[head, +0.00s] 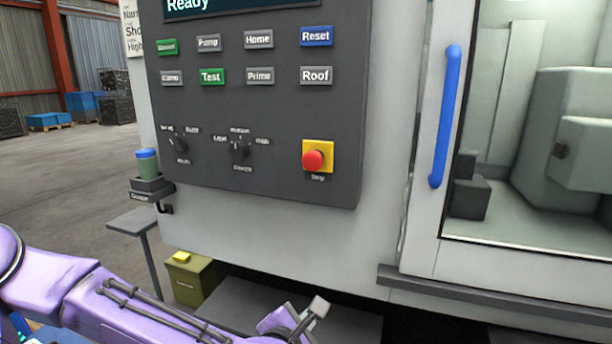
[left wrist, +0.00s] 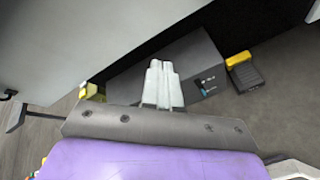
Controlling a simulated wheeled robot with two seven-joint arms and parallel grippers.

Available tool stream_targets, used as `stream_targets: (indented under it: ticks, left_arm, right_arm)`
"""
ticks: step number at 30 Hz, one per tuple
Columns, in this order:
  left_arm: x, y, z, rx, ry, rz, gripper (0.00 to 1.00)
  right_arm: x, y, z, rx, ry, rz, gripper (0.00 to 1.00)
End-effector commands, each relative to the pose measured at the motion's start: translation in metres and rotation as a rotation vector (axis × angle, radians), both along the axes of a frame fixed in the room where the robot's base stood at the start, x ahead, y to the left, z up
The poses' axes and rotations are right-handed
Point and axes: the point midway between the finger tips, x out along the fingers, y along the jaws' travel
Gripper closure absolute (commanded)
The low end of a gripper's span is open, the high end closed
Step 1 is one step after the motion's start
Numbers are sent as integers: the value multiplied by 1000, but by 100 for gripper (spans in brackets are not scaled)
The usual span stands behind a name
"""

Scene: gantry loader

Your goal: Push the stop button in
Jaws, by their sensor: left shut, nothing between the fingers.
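The stop button (head: 313,160) is a red mushroom button on a yellow square plate, at the lower right of the dark control panel (head: 270,120) in the head view. It stands out from its plate. My left gripper (head: 318,308) is at the bottom of the head view, well below the button and the panel, apart from both. In the left wrist view its fingers (left wrist: 162,82) are shut together with nothing between them. The stop button is not in the left wrist view. My right gripper is in neither view.
A blue vertical door handle (head: 446,115) stands out right of the panel, beside a window. A ledge (head: 480,295) runs below the door. A cup (head: 147,162) sits in a holder left of the panel. A yellow-topped box (head: 190,278) and a pedal (left wrist: 245,73) are low down.

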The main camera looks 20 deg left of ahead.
Motion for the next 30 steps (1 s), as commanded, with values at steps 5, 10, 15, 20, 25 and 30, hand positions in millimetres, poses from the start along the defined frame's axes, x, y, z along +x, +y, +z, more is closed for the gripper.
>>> stream_targets:
  ticks: [5,10,15,20,25,30]
  left_arm:
    - [-10,20,184,-486,-279,143,100]
    - [-32,36,252,-706,-390,173,100]
    - [-36,38,259,-734,-404,175,100]
    - [-35,37,258,-731,-402,175,100]
    - [-22,37,264,-729,-398,178,100]
    - [2,36,270,-726,-397,179,100]
  right_arm:
    - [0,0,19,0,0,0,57]
    - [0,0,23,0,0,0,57]
    - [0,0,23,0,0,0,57]
    - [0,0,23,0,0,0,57]
    - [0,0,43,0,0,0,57]
    - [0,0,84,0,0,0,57]
